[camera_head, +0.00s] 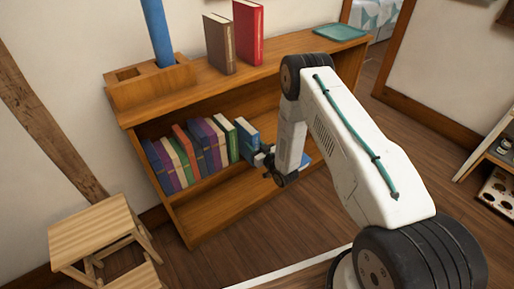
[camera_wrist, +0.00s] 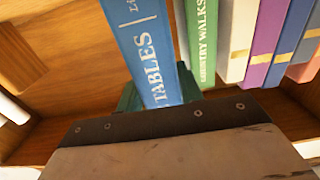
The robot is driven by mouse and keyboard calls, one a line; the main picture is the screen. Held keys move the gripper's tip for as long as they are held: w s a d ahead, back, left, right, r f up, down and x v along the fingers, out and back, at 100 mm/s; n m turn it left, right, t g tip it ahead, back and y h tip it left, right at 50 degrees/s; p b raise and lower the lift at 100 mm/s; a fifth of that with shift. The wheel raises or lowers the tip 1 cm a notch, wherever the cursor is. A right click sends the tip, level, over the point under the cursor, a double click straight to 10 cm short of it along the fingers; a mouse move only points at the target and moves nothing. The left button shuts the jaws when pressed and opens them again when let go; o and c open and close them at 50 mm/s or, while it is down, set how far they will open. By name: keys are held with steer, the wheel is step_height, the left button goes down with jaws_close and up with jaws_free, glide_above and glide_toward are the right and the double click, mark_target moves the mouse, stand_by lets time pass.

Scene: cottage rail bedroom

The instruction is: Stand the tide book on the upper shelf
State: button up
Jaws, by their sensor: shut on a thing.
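The blue book (camera_head: 246,134) is at the right end of a row of books inside the wooden bookcase. In the wrist view the blue book (camera_wrist: 147,45) shows a spine with "TABLES" legible and other lettering cut off. My gripper (camera_head: 264,158) is shut on the blue book, its green finger pads on both sides of the spine. In the wrist view the book leans slightly. A green-and-white book (camera_wrist: 200,45) marked "Country Walks" stands close beside it. My wrist hides the book's lower end. The bookcase top (camera_head: 281,47) is a wooden board above the row.
A brown book (camera_head: 219,45) and a red book (camera_head: 248,33) stand on the top. A wooden holder (camera_head: 150,84) with a blue cylinder (camera_head: 158,32) is at left, a teal tray (camera_head: 341,32) at right. A stool (camera_head: 92,230) stands front left. Part of a blue item (camera_head: 304,160) shows past my arm.

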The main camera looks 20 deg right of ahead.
steer(key=shift+w+a, duration=0.1)
steer(key=shift+w, duration=0.3)
steer(key=shift+s+a+f, duration=0.15)
steer(key=shift+a, duration=0.35)
steer(key=shift+s+a+f, duration=0.1)
steer(key=shift+a+f, duration=0.05)
steer(key=shift+a, duration=0.3)
steer(key=o, duration=1.2)
steer(key=shift+c, duration=0.2)
steer(key=shift+o, duration=0.6)
steer(key=shift+f, duration=0.1)
steer(key=shift+s, duration=0.15)
steer(key=v, duration=1.4)
steer(key=shift+s, duration=0.25)
